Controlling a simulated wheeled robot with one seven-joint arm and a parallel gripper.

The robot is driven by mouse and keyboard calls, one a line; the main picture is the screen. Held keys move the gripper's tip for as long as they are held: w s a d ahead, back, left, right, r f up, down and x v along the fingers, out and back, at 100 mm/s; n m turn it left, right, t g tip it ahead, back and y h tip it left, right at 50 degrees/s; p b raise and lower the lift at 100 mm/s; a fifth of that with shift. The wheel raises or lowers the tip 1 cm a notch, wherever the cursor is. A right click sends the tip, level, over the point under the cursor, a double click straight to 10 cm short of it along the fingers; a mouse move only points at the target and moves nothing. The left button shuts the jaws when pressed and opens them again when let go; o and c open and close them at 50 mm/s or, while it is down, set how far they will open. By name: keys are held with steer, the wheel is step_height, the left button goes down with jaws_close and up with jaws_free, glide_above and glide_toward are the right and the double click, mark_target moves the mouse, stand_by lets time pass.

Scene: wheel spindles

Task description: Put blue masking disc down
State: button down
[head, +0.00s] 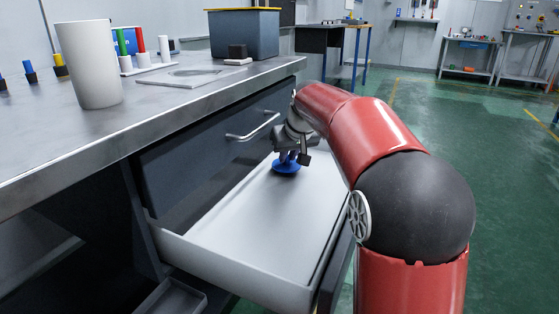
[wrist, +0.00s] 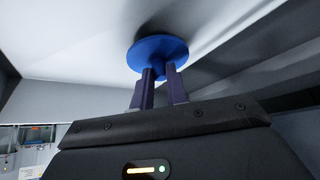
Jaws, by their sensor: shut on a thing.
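The blue masking disc (head: 287,168) is inside the open drawer (head: 245,238), toward its far end. It lies roughly flat, at or just above the drawer floor; I cannot tell whether it touches. My gripper (head: 289,156) reaches down over the drawer and is shut on the disc's middle. In the wrist view the disc (wrist: 157,52) sits at the tips of my two fingers (wrist: 158,78), against the pale drawer floor (wrist: 85,40). The part of the disc between the fingers is partly hidden.
The drawer is otherwise empty, with free floor nearer the camera. Its walls surround the gripper. The steel worktop (head: 150,110) overhangs at left, with a white cylinder (head: 90,64), coloured pegs on a white stand (head: 148,66) and a grey bin (head: 244,35).

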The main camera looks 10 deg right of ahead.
mark_target(278, 162)
steer(key=shift+w+a+f, duration=0.4)
steer(key=shift+a+f, duration=0.15)
steer(key=shift+w+a+f, duration=0.35)
steer(key=shift+a+f, duration=0.15)
steer(key=shift+f, duration=0.05)
steer(key=c, duration=1.4)
jaws_free()
steer(key=shift+r, duration=0.1)
steer(key=shift+s+r, duration=0.1)
steer(key=shift+r, duration=0.05)
steer(key=s, duration=0.4)
steer(key=s+d, duration=0.1)
steer(key=s, duration=0.3)
steer(key=s+d, duration=0.1)
steer(key=s, duration=0.3)
steer(key=shift+s+r, duration=0.2)
steer(key=shift+r, duration=0.1)
